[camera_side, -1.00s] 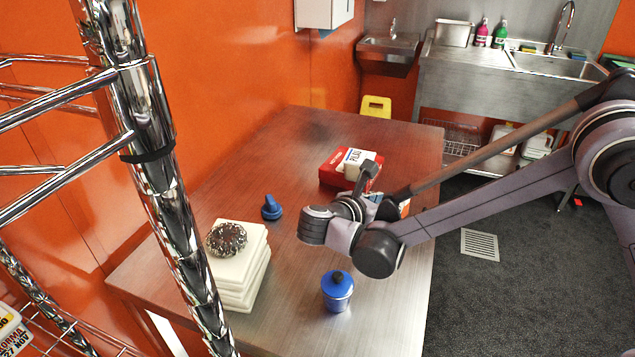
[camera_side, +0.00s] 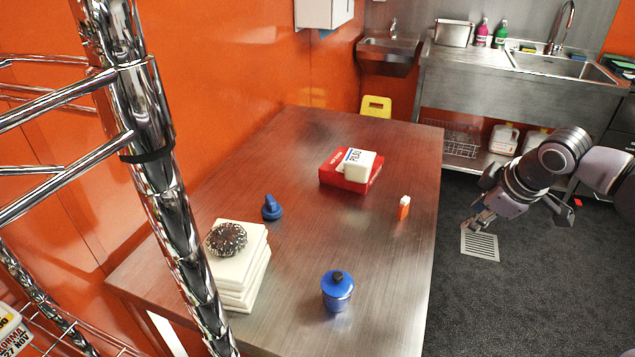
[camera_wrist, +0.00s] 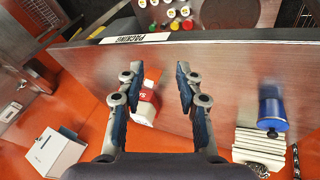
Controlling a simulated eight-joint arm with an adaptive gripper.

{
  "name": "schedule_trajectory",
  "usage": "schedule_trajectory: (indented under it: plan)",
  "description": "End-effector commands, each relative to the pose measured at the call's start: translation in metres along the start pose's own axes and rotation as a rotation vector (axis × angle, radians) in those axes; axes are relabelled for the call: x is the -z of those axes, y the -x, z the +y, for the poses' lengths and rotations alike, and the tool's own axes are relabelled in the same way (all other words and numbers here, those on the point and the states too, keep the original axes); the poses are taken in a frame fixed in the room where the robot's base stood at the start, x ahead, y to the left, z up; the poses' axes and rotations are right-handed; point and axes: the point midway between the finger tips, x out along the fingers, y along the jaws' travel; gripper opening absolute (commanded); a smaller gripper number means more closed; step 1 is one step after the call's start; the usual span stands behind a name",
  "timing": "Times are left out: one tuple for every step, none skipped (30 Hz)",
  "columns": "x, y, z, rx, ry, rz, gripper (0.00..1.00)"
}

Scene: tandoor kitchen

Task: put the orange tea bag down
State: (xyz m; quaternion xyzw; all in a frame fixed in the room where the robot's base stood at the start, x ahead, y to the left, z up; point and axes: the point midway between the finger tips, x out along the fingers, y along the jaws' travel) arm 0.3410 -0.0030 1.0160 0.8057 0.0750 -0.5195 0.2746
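The orange tea bag (camera_side: 403,208), a small orange piece with a white top, stands on the steel table (camera_side: 300,260) near its right edge. My gripper (camera_side: 474,223) is off to the right of it, past the table edge and apart from it. In the wrist view my gripper (camera_wrist: 157,100) has its two blue-padded fingers spread wide and holds nothing. A red-and-white shape (camera_wrist: 148,98) shows between the fingers, farther off; I cannot tell whether it is the tea bag, the red box or both overlapping.
A red box (camera_side: 340,183) with a white block (camera_side: 357,165) on it lies behind the tea bag. A blue lidded canister (camera_side: 337,292), a blue knob-shaped piece (camera_side: 271,208) and a white stack (camera_side: 238,275) topped by a dark ring (camera_side: 226,239) also stand there. The table's middle is clear.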

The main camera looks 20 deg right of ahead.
Motion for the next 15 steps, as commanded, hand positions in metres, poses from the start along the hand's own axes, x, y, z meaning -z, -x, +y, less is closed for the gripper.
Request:
schedule_trajectory:
  plan:
    - [-0.01, 0.003, -0.003, 0.018, -0.097, 0.031, 0.35]
    - [-0.013, 0.005, -0.005, 0.03, -0.155, 0.052, 0.35]
    - [-0.017, 0.007, -0.008, 0.045, -0.228, 0.077, 0.35]
    - [-0.02, 0.008, -0.01, 0.057, -0.28, 0.095, 0.35]
    - [-0.022, 0.009, -0.012, 0.066, -0.328, 0.111, 0.35]
    - [-0.025, 0.01, -0.014, 0.078, -0.385, 0.13, 0.35]
    - [-0.026, 0.011, -0.015, 0.087, -0.423, 0.143, 0.35]
    - [-0.027, 0.012, -0.016, 0.094, -0.456, 0.154, 0.35]
    - [-0.029, 0.012, -0.018, 0.102, -0.494, 0.166, 0.35]
    - [-0.029, 0.013, -0.018, 0.107, -0.516, 0.174, 0.35]
    - [-0.03, 0.013, -0.019, 0.112, -0.535, 0.18, 0.35]
    - [-0.03, 0.013, -0.019, 0.116, -0.552, 0.185, 0.35]
    - [-0.031, 0.014, -0.02, 0.118, -0.561, 0.188, 0.35]
    - [-0.031, 0.014, -0.02, 0.119, -0.567, 0.19, 0.35]
    - [-0.03, 0.014, -0.02, 0.12, -0.572, 0.192, 0.35]
